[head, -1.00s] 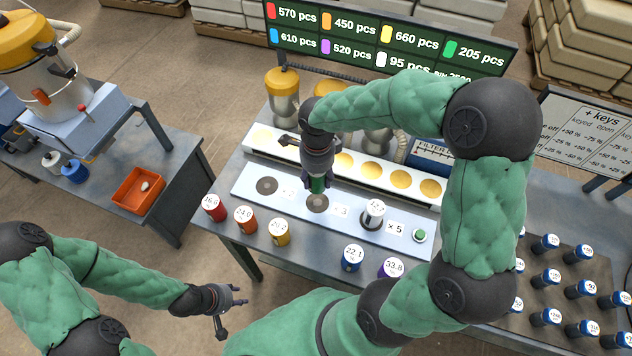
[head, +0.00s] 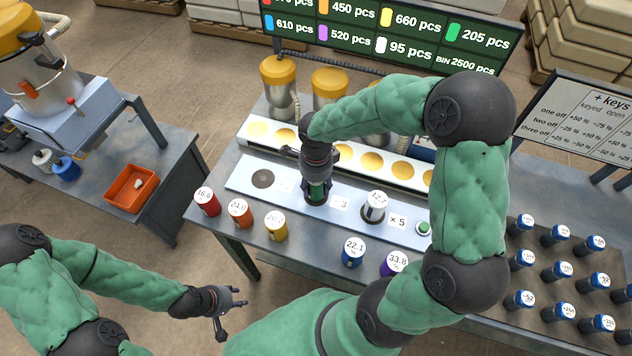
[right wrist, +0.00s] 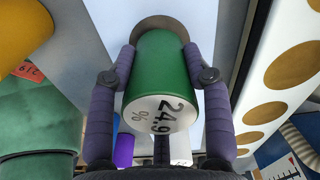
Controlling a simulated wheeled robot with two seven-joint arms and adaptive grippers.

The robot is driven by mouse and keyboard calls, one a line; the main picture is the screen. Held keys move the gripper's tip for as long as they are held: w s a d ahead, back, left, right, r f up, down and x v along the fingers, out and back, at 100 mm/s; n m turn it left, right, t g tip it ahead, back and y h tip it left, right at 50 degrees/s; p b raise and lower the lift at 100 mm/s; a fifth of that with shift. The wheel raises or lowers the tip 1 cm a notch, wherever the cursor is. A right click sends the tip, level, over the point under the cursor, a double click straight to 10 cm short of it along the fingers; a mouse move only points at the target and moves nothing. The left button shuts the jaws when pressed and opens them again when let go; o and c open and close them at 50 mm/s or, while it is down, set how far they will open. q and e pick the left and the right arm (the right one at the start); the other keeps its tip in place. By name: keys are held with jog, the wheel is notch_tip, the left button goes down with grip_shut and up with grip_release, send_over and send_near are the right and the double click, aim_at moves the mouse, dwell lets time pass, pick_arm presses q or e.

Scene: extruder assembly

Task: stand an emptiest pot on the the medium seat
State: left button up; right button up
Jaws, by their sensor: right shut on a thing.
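My right gripper (head: 317,187) is shut on the green pot (right wrist: 160,75), marked 24.9 %, which also shows in the head view (head: 318,190). The pot is upright over the middle seat, the one beside the "× 3" mark on the pale seat plate (head: 340,204). The pot and gripper hide that seat in the head view; a dark round patch (right wrist: 183,27) shows behind the pot's far end in the right wrist view. I cannot tell whether the pot touches it. My left gripper (head: 232,302) is open and empty, left of the table's front.
A white-lidded pot (head: 376,207) stands on the "× 5" seat; the left seat (head: 262,179) is bare. Red (head: 206,202), orange (head: 239,214), yellow (head: 276,227), blue (head: 353,252) and purple (head: 394,264) pots line the front. A green button (head: 424,228) is at right.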

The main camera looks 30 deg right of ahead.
jog(key=shift+f+b, duration=0.55)
dwell(0.4)
jog(key=o, duration=1.4)
jog(key=shift+c, duration=0.2)
jog(key=shift+r, duration=0.15)
notch_tip(320, 180, up, 12)
jog(key=shift+f, duration=0.1)
